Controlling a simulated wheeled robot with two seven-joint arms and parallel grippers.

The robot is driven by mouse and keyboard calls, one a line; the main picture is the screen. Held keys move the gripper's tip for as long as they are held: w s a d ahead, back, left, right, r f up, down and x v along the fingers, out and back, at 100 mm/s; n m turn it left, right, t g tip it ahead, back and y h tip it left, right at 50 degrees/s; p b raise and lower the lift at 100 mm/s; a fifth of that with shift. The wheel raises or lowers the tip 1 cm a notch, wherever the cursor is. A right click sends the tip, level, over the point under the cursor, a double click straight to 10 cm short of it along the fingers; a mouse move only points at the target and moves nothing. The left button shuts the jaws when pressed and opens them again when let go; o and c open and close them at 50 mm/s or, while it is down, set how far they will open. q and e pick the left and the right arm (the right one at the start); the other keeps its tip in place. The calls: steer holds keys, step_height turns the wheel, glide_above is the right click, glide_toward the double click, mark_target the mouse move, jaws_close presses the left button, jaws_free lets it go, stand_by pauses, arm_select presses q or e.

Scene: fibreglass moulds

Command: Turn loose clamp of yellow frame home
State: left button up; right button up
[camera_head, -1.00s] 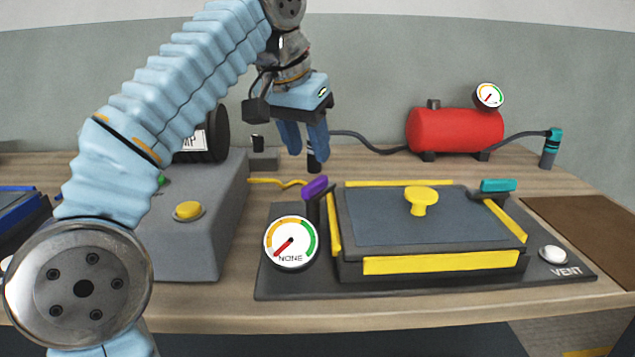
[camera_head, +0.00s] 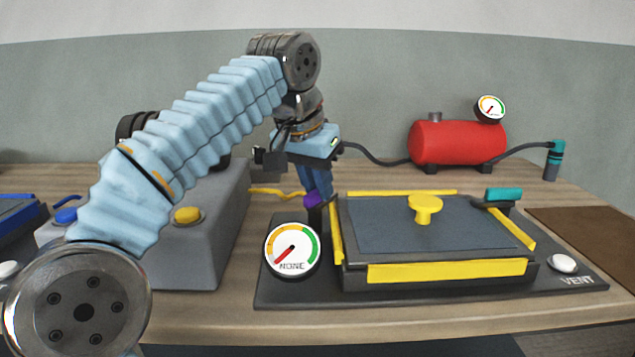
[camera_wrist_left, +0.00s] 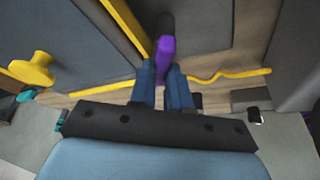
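A yellow-edged frame (camera_head: 446,271) with a dark lid and a yellow knob (camera_head: 425,205) lies on a dark base plate. A clamp with a purple handle (camera_head: 312,200) stands on a dark post at its back left corner. A clamp with a teal handle (camera_head: 504,194) is at its back right corner. My left gripper (camera_head: 316,196) points down at the purple handle. In the left wrist view the purple handle (camera_wrist_left: 164,48) runs between my two fingers; whether they press on it is unclear. My right gripper is out of view.
A gauge reading NONE (camera_head: 292,250) stands in front of the purple clamp. A VENT button (camera_head: 564,263) is at the right. A grey box (camera_head: 222,215) with buttons stands left. A red tank (camera_head: 457,143) with hoses stands behind.

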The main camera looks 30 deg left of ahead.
arm_select(q)
jaws_close()
steer(key=shift+r+m+h+p, duration=0.15)
steer(key=shift+m+h+p, duration=0.15)
steer(key=shift+m+p, duration=0.5)
steer(key=m+h+p, duration=0.1)
steer(key=m+p, duration=0.1)
steer(key=m, duration=0.1)
steer(key=shift+d+g, duration=0.1)
steer(key=shift+g, duration=0.2)
steer(key=m+h+p, duration=0.1)
steer(key=m, duration=0.1)
steer(key=shift+d+m+g, duration=0.1)
steer(key=shift+m+g, duration=0.2)
steer(key=shift+m, duration=0.1)
steer(key=shift+s+d+m+g+h, duration=0.1)
steer(key=shift+m+g+h, duration=0.25)
steer(key=shift+m, duration=1.05)
steer(key=o, duration=0.8)
jaws_free()
